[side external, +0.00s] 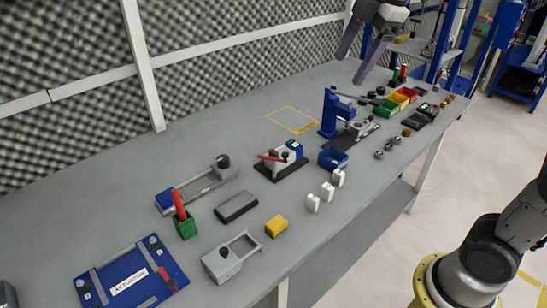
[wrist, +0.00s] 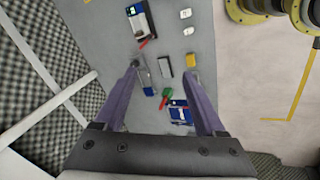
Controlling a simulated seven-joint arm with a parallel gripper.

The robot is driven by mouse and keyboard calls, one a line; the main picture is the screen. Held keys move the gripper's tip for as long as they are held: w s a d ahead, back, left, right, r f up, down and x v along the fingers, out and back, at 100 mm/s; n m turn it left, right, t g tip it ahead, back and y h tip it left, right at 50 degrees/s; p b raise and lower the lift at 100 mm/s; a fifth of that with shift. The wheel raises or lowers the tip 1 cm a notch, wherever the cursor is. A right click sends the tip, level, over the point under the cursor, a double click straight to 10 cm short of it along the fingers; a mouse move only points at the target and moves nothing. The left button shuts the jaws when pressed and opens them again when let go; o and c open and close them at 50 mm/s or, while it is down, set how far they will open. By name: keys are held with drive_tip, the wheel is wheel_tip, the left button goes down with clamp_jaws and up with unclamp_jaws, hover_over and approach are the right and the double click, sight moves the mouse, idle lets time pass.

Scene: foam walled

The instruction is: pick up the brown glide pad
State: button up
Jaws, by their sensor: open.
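A small brown piece (side external: 406,132), possibly the brown glide pad, lies near the table's front edge in the side view, beside small dark round parts. Another small brownish piece (side external: 450,98) lies farther back at the right end; I cannot tell for sure which is the pad. My gripper (side external: 351,70) is at the top of the side view, high over the table, with its two purple fingers apart and nothing between them. In the wrist view, my gripper (wrist: 162,70) is also open. I cannot make out a brown pad there.
A blue press (side external: 329,112) stands mid-table, with a blue bin (side external: 333,158) in front. Red, yellow and green bins (side external: 402,94) stand at the right. White blocks (side external: 327,191), a yellow block (side external: 276,226) and a blue board (side external: 130,281) are left. Foam walls back the table.

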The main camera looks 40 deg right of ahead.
drive_tip(key=w+f+n+g, duration=0.1)
drive_tip(key=w+f+n, duration=0.15)
drive_tip(key=w, duration=0.85)
drive_tip(key=n+g, duration=0.2)
drive_tip(key=g, duration=0.1)
hover_over(274, 151)
wheel_tip(274, 151, down, 14)
drive_tip(key=f, duration=1)
drive_tip(key=shift+w+f, duration=0.25)
drive_tip(key=shift+f, duration=0.05)
drive_tip(key=shift+s+f, duration=0.15)
drive_tip(key=shift+f, duration=2.8)
clamp_jaws()
